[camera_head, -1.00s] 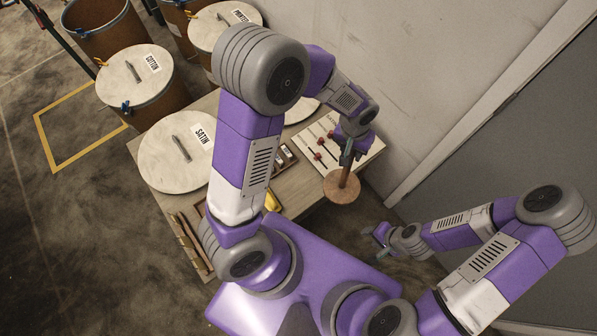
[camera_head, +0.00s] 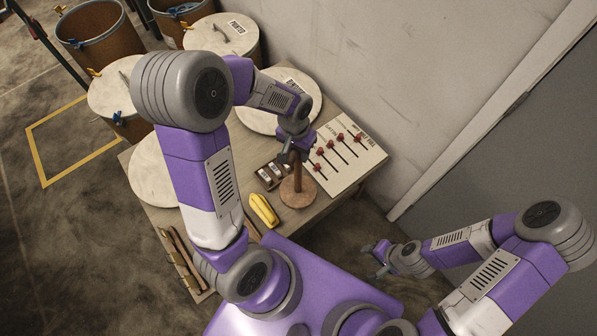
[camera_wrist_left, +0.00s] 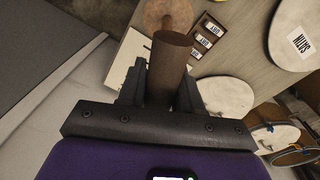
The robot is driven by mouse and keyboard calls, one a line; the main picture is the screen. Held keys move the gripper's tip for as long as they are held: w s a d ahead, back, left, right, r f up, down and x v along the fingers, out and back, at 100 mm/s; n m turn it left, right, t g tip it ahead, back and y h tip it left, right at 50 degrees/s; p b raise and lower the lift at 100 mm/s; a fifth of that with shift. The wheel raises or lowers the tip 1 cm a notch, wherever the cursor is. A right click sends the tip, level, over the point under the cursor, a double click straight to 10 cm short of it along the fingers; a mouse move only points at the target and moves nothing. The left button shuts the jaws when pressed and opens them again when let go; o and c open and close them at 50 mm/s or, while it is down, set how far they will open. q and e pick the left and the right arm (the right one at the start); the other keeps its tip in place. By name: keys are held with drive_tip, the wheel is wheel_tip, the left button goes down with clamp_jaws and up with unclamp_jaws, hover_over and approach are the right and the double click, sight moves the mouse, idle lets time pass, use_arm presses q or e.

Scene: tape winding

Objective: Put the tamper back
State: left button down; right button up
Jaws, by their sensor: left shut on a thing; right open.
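The tamper is a brown wooden handle on a round flat wooden disc (camera_head: 298,193). My left gripper (camera_head: 296,158) is shut on the upper part of the handle, and the tamper hangs upright with its disc down. The disc shows over the table, between the small labelled block and the slider board; I cannot tell whether it touches the table top. In the left wrist view the handle (camera_wrist_left: 170,62) stands between the fingers, with part of the disc (camera_wrist_left: 160,14) beyond it. My right gripper (camera_head: 380,258) is open and empty, right of the table.
The table (camera_head: 325,203) carries a white board with red sliders (camera_head: 345,150), a labelled block (camera_head: 270,174), a yellow object (camera_head: 263,210) and round lids (camera_head: 152,172). A rack with wooden sticks (camera_head: 183,260) lies at the front left. Drums (camera_head: 95,35) stand behind.

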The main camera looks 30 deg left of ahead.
sight(298, 162)
use_arm(q)
drive_tip(key=shift+w+f+b, duration=0.1)
drive_tip(key=shift+f+b, duration=0.7)
drive_tip(key=shift+f, duration=2.55)
drive_tip(key=c, duration=0.8)
unclamp_jaws()
drive_tip(key=shift+o, duration=0.2)
drive_tip(key=shift+r, duration=0.2)
drive_tip(key=r+p, duration=0.1)
drive_tip(key=r, duration=0.3)
drive_tip(key=r+p, duration=0.1)
drive_tip(key=r, duration=0.3)
drive_tip(key=r+p, duration=0.1)
drive_tip(key=r, duration=0.3)
drive_tip(key=shift+s+a, duration=0.3)
drive_tip(key=shift+f, duration=0.1)
